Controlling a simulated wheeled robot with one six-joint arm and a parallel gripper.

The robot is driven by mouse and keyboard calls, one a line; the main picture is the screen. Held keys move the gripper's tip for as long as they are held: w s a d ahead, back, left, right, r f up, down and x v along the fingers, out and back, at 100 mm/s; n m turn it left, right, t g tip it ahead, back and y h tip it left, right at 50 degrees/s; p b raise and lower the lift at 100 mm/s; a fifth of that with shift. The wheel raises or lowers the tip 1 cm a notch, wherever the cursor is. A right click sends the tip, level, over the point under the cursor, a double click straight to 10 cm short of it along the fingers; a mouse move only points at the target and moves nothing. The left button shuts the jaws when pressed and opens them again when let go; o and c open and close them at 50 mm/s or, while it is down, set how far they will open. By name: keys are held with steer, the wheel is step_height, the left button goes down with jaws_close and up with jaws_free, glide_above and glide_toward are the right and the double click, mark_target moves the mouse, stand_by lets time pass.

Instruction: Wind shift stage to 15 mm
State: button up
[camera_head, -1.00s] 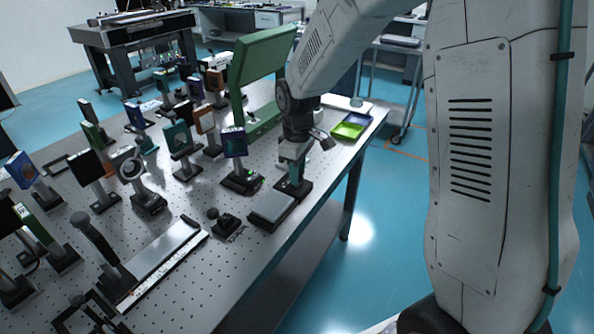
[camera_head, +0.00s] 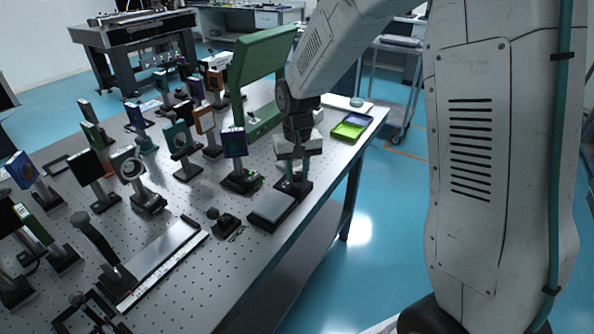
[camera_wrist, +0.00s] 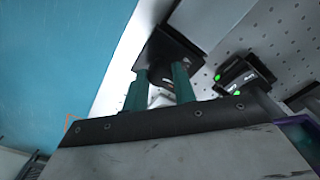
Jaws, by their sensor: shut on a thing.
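The shift stage has a grey top plate (camera_head: 271,207) and a dark end block (camera_head: 303,187), and sits at the right edge of the optical table (camera_head: 247,287). My gripper (camera_head: 292,178) points down over the end block with its two teal fingers. In the wrist view, the fingers (camera_wrist: 161,75) reach the dark block (camera_wrist: 176,48). They are shut on a small part there, apparently the stage's knob, which is mostly hidden between them. I cannot read any scale or position value.
A post-mounted device with a blue face (camera_head: 235,146) stands just left of my gripper. A small black knobbed mount (camera_head: 222,221) is left of the plate. A green and yellow tray (camera_head: 350,126) lies behind. Open floor is to the right.

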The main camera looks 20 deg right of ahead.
mark_target(298, 174)
steer(key=shift+m, duration=0.7)
steer(key=o, duration=1)
step_height(298, 174, up, 8)
steer(key=shift+f, duration=0.1)
